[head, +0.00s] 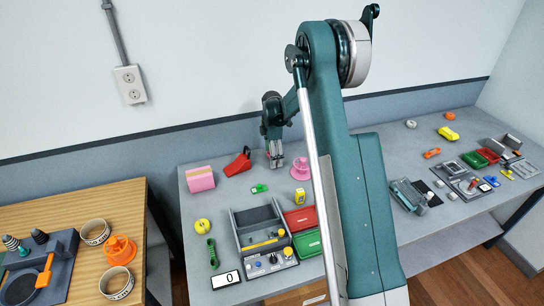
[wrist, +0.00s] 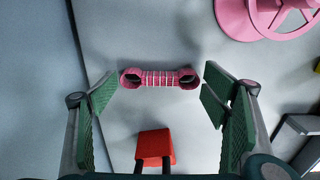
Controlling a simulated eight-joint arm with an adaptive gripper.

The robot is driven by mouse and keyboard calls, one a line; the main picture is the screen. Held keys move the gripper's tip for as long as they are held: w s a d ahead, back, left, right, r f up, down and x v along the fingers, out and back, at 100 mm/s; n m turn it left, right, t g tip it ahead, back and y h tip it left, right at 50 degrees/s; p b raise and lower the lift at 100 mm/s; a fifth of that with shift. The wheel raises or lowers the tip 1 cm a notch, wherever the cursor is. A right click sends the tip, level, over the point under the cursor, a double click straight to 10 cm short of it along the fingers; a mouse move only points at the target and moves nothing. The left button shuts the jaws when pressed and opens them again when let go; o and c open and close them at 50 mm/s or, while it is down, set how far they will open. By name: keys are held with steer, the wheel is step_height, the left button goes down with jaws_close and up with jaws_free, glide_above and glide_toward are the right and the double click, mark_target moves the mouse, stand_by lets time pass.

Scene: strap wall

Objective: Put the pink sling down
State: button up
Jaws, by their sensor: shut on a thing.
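The pink sling (wrist: 160,79), a ribbed band with a loop at each end, spans lengthwise between the fingertips of my gripper (wrist: 159,88) in the wrist view. My gripper is shut on it, with one loop end at each finger. In the head view my gripper (head: 275,164) points down over the back of the grey table (head: 225,204); I cannot make out the sling there. I cannot tell whether the sling touches the tabletop.
A red object (head: 238,163) lies left of my gripper, a pink wheel-like piece (head: 300,169) right of it, and a small green piece (head: 259,188) in front. A pink-and-yellow block (head: 200,179) stands further left. A grey divided tray (head: 252,218) sits nearer the front.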

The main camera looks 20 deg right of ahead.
steer(key=shift+f, duration=0.2)
steer(key=o, duration=0.9)
steer(key=shift+c, duration=0.2)
steer(key=shift+r, duration=0.2)
step_height(320, 180, up, 12)
steer(key=shift+p, duration=0.3)
